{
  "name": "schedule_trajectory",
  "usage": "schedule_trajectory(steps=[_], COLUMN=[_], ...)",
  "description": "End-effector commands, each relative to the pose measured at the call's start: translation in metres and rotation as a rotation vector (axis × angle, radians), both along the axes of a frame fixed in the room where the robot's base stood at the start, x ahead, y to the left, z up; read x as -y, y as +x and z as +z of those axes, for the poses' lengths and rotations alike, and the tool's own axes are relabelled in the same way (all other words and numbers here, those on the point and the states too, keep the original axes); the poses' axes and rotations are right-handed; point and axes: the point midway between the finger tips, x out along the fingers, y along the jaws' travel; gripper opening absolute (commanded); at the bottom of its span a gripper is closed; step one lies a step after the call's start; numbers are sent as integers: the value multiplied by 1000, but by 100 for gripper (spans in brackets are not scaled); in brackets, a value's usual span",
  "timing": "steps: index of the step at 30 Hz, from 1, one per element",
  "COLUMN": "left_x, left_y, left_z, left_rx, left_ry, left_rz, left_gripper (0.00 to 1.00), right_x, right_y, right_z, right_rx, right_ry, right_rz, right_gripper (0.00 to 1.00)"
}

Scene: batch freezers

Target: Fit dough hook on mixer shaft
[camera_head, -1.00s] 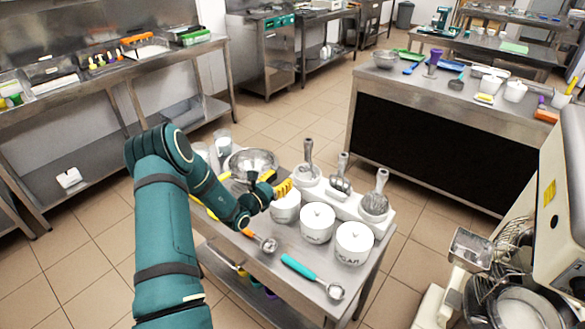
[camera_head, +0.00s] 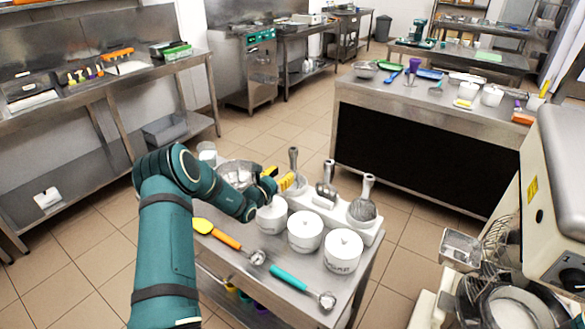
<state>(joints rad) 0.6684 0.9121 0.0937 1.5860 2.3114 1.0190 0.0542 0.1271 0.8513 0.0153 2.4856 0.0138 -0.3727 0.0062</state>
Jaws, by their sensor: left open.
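A white rack (camera_head: 313,205) on the steel cart holds three metal mixer tools upright. The left tool (camera_head: 293,158) is partly hidden behind my left gripper, the middle one (camera_head: 326,192) looks like a broad beater, and the right one (camera_head: 363,205) is a rounded whisk. I cannot tell for certain which is the dough hook. My left gripper (camera_head: 285,182), with yellow fingers, is open at the rack's left end, close in front of the left tool. The cream mixer (camera_head: 567,180) stands at the right edge, with its wire guard (camera_head: 497,238) and bowl (camera_head: 518,308). Its shaft is not visible.
White lidded jars (camera_head: 305,232) stand before the rack. A metal bowl (camera_head: 236,172) is behind my left forearm. Floor is clear between cart and rear counter (camera_head: 425,105).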

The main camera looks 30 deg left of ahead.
Motion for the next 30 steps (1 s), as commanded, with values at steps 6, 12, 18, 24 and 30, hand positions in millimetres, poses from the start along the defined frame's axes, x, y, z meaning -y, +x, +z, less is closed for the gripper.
schedule_trajectory(steps=[6,12,18,24,30], left_x=[2,4,5,6,6], left_y=[25,45,60,66,66], left_z=[-2,-3,-2,-1,0], left_rx=[2,1,1,-1,-1], left_ry=[1,0,-1,-1,-1], left_rz=[-1,-1,-1,-1,0], left_gripper=[41,41,41,41,41], right_x=[-1,-2,-2,-2,-2], right_y=[-4,-8,-11,-13,-13], right_z=[-14,-27,-35,-38,-37], right_rx=[-9,-18,-25,-27,-28], right_ry=[2,5,6,7,7], right_rz=[7,15,20,23,22], right_gripper=[47,47,47,47,47])
